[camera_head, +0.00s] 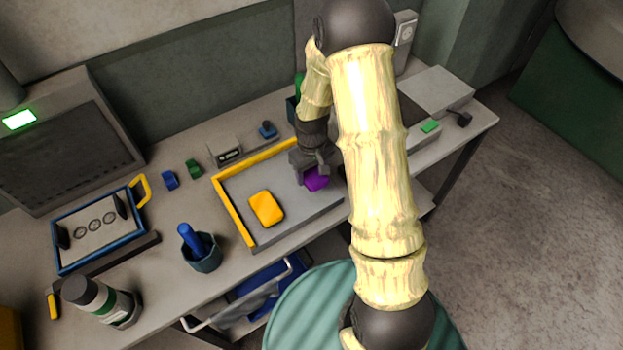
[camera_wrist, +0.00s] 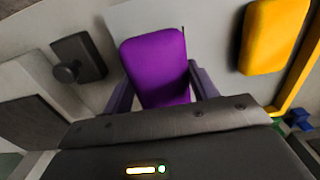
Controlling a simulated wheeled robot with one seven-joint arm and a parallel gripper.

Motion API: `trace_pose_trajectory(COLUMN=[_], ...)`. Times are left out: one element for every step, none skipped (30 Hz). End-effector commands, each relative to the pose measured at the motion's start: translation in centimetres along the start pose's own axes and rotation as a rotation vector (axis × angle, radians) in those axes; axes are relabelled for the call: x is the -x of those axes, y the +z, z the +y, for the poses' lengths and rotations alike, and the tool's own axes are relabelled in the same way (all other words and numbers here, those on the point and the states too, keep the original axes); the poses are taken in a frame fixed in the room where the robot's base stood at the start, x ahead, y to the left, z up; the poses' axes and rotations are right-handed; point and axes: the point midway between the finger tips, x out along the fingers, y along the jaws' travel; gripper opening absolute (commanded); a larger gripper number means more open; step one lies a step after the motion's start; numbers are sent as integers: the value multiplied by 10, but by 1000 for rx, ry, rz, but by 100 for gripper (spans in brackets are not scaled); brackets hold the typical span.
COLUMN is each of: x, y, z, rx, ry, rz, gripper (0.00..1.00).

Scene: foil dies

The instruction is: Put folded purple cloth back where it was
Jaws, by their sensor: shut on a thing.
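The folded purple cloth (camera_head: 316,181) is between the fingers of my gripper (camera_head: 312,168) in the head view, over the right part of a grey tray (camera_head: 290,222) with yellow edges. In the wrist view the purple cloth (camera_wrist: 157,68) fills the space between the two dark fingers of my gripper (camera_wrist: 161,90), which are shut on its sides. I cannot tell whether the cloth touches the tray surface. A folded yellow cloth (camera_head: 266,208) lies on the tray to the left of the purple one; it also shows in the wrist view (camera_wrist: 273,36).
A dark cup with a blue-handled tool (camera_head: 200,248) stands left of the tray. Small blue (camera_head: 170,180) and green (camera_head: 194,169) blocks lie behind it. A blue-framed case (camera_head: 100,230) and a bottle (camera_head: 103,302) are at the left. My arm hides part of the bench.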

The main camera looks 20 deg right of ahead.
Motion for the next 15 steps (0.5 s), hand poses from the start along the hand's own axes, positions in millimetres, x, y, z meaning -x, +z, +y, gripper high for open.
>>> trace_pose_trajectory(x=[0, 0, 0, 0, 0, -1, -2, -5, -9, -13, -17, -22, -26, -30, -35], y=[0, 0, 0, 0, 0, 0, 0, 0, 0, 1, 1, 0, 0, 0, 0], z=[0, 0, 0, 0, 0, 0, 0, 0, 0, 0, 0, 0, 0, -1, 0], rx=[0, 0, 0, 0, 0, 0, 0, 0, 0, 0, 0, 0, 0, 0, 0], ry=[0, 0, 0, 0, 0, 0, 0, 0, 0, -1, -1, -1, -1, -1, -1], rz=[1, 1, 1, 1, 1, 0, 0, -1, -2, -3, -3, -3, -3, -3, -2], gripper=[37, 37, 37, 37, 37, 37, 37, 37, 37, 37, 37, 37, 37, 37, 37])
